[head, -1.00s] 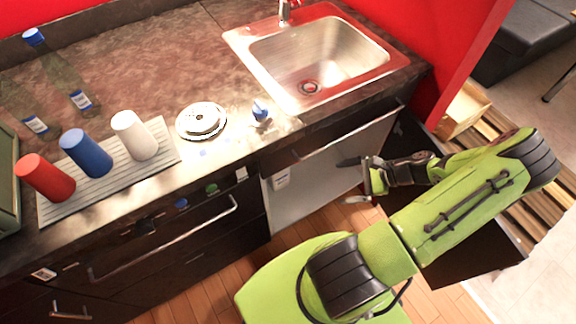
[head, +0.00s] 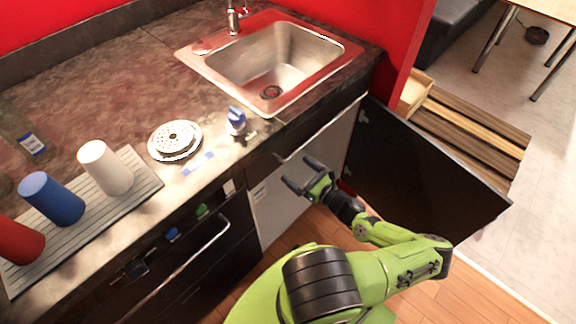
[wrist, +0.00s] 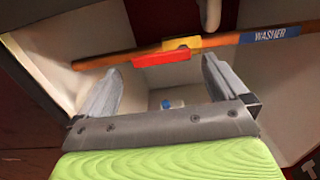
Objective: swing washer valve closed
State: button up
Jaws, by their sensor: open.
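The washer valve shows in the wrist view as a red handle (wrist: 161,61) with a yellow body (wrist: 181,43) on an orange pipe (wrist: 116,57). A blue label reading WASHER (wrist: 270,35) is on the pipe to the right. The red handle lies along the pipe, slightly tilted. My gripper (wrist: 161,68) is open, its two fingers on either side of the handle in the picture. I cannot tell whether they touch it. In the head view my gripper (head: 302,172) is in front of the under-sink cabinet; the valve is hidden there.
The dark cabinet door (head: 420,185) stands open to the right of my arm. The counter (head: 110,75) with the sink (head: 275,60) is above the opening. A pale pipe (wrist: 211,12) hangs at the top of the wrist view. Cups (head: 106,168) stand on a rack, well left.

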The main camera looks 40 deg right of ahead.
jog(key=w, duration=0.5)
jog(key=shift+b, duration=0.35)
jog(key=shift+c, duration=0.5)
jog(key=c, duration=1)
jog(key=shift+c, duration=0.2)
